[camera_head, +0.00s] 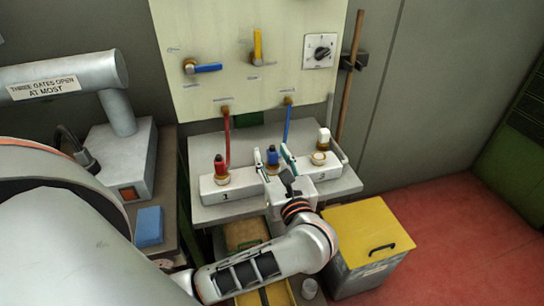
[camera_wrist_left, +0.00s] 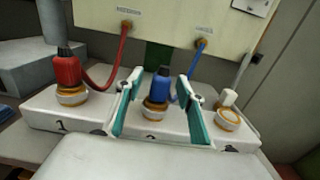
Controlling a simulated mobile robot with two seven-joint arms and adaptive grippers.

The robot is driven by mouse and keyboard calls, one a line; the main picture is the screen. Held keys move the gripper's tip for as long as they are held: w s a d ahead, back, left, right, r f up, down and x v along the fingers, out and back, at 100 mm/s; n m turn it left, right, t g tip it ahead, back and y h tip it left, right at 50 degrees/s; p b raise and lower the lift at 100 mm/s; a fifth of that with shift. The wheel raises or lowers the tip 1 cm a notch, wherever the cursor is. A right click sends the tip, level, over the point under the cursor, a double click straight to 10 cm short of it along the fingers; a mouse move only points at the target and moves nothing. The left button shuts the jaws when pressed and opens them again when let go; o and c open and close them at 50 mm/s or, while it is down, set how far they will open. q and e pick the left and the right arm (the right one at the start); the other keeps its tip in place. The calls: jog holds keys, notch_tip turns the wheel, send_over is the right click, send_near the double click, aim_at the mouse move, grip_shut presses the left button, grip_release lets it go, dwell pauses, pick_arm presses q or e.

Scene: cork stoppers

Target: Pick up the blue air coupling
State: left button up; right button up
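The blue air coupling (camera_head: 271,153) stands upright in the middle brass-ringed socket of a white block, with a blue hose behind it. It also shows in the left wrist view (camera_wrist_left: 162,85). My left gripper (camera_head: 273,161) is open, its two teal-lined fingers on either side of the coupling. In the left wrist view gaps show between the coupling and both fingers (camera_wrist_left: 160,88). The coupling looks untouched. My right gripper is not in view.
A red coupling (camera_head: 220,166) stands in the socket marked 1, left of my fingers. A brass-ringed socket (camera_head: 319,159) and a white stopper-like piece (camera_head: 324,138) are on the right. A yellow-lidded box (camera_head: 368,232) stands below right. A panel with valve handles (camera_head: 250,35) rises behind.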

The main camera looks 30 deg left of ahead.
pick_arm(q)
jog(key=shift+w+a, duration=0.15)
grip_shut()
jog(key=shift+r, duration=0.1)
